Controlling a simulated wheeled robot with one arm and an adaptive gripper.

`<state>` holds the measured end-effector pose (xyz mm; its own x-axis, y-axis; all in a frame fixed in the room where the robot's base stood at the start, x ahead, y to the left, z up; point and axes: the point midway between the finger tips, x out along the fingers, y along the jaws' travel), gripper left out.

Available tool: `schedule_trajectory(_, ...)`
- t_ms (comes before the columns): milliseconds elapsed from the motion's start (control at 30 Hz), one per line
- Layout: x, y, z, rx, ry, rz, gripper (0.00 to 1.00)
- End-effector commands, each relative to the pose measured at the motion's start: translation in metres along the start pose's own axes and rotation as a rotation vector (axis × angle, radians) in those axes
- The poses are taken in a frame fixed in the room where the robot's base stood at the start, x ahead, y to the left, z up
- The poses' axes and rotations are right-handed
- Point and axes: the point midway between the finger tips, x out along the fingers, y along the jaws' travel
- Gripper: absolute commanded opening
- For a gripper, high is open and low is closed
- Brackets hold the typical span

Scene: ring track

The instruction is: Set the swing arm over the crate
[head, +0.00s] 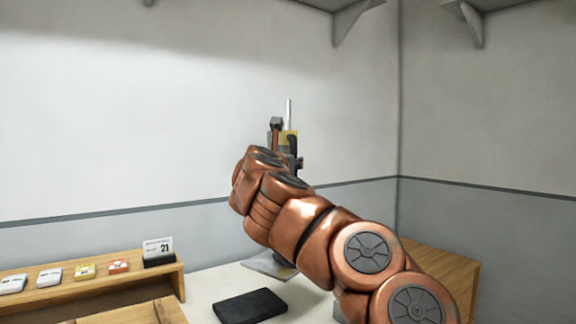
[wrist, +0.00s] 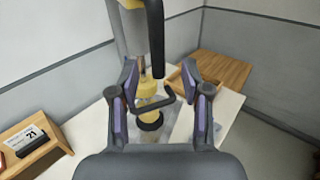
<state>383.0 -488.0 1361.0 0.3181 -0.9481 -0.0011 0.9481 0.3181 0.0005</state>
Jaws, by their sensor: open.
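The swing arm stand shows in the wrist view as a grey post with a yellow collar (wrist: 147,88) and a round black foot. A dark bar (wrist: 156,40) reaches toward the camera at the top, and a thin dark loop handle (wrist: 168,98) lies between my fingers. My gripper (wrist: 160,78) is open, with one purple-padded finger on each side and a gap to the handle. In the head view the stand's silver rod (head: 289,112) and yellow part rise behind my copper arm, which hides most of the stand and gripper. A wooden box, possibly the crate (wrist: 222,70), stands beyond to the right.
The wooden box also shows at the right in the head view (head: 450,270). A black slab (head: 250,306) lies on the white table. A wooden shelf (head: 90,299) at left holds small packs and a calendar (head: 158,250). Grey walls stand behind; brackets hang above.

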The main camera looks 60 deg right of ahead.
Motion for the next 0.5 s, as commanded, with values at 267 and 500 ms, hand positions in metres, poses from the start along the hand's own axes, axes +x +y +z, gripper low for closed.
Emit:
schedule_trajectory(267, -0.013, -0.003, 0.000, 0.001, -0.001, 0.001, 0.47)
schedule_trajectory(500, -0.013, -0.003, 0.000, 0.000, -0.001, 0.001, 0.47)
